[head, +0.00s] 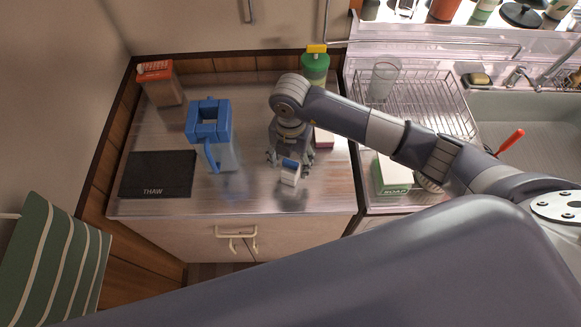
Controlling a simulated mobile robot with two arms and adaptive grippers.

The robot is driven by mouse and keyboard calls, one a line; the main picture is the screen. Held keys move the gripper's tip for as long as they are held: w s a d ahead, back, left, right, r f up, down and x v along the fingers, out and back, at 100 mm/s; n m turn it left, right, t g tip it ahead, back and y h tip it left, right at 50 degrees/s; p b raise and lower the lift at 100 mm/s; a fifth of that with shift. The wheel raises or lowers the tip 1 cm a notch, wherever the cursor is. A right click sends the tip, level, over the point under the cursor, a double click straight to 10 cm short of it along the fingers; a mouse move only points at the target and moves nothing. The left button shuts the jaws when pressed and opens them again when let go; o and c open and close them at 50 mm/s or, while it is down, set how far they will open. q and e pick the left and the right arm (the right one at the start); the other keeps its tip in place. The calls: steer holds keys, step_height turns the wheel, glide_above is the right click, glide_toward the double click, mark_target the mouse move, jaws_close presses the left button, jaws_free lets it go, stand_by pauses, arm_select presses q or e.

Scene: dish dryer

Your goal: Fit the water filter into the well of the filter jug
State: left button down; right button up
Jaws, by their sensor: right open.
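The filter jug (222,156) stands on the metal counter left of centre. It has a blue top with a square opening, the well, a blue handle towards me and a clear body. The water filter (290,174), small and white with a blue top, is on the counter to the right of the jug, near the front. My right gripper (289,160) points down at the filter with its fingers spread open. The filter shows between and just in front of the fingers; I cannot tell whether they touch it. My left gripper is not in view.
A black THAW mat (158,175) lies left of the jug, with a carton (161,84) behind it. A wire dish rack (425,98) and a soap box (391,175) are to the right. The front counter edge is clear.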

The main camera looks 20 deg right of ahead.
steer(key=shift+f, duration=0.5)
steer(key=c, duration=1.3)
